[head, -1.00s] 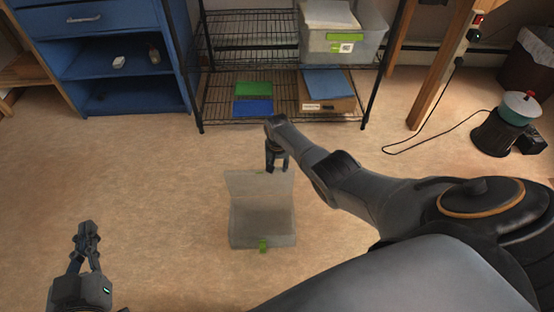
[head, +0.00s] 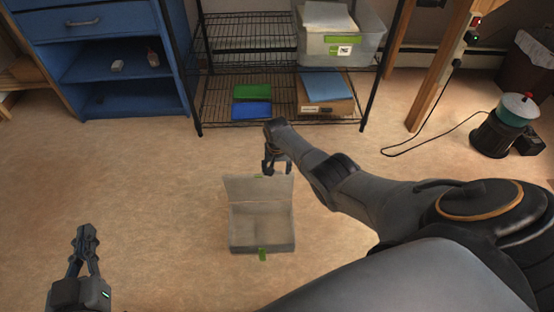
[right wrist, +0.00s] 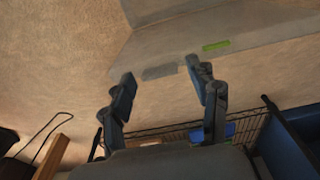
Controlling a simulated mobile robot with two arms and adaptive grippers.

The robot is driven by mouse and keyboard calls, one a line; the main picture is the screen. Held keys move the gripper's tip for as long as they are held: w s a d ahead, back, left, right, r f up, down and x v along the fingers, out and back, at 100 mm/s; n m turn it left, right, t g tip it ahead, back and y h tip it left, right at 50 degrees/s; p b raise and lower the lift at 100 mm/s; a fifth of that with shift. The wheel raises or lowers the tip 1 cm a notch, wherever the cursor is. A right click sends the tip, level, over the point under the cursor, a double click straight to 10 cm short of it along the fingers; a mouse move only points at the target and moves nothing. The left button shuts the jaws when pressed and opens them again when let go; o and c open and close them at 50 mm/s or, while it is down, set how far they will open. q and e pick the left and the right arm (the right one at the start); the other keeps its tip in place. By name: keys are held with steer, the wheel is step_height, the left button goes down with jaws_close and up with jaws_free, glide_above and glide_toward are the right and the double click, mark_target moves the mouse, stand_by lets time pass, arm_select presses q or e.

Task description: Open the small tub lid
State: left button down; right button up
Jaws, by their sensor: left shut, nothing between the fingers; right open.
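The small tub (head: 262,230) is a translucent grey box on the floor in the middle of the head view, with a green latch (head: 263,254) at its front. Its lid (head: 258,190) stands raised at the back, leaving the tub open and apparently empty. My right gripper (head: 276,170) is open just behind the lid's upper edge. In the right wrist view, the lid (right wrist: 210,35) with a green tab (right wrist: 216,46) lies beyond my right fingers (right wrist: 165,95), with nothing between them. My left gripper (head: 84,235) is shut and empty, well left of the tub.
A black wire rack (head: 250,45) stands behind, holding a clear bin (head: 342,45), a cardboard box (head: 326,95) and green and blue flat items. A blue cabinet (head: 105,60) is at back left. A cord crosses the floor at right. The floor around the tub is mostly clear.

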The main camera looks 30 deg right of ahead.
steer(key=shift+r, duration=0.1)
step_height(320, 180, up, 12)
steer(key=s, duration=0.1)
steer(key=shift+a, duration=0.25)
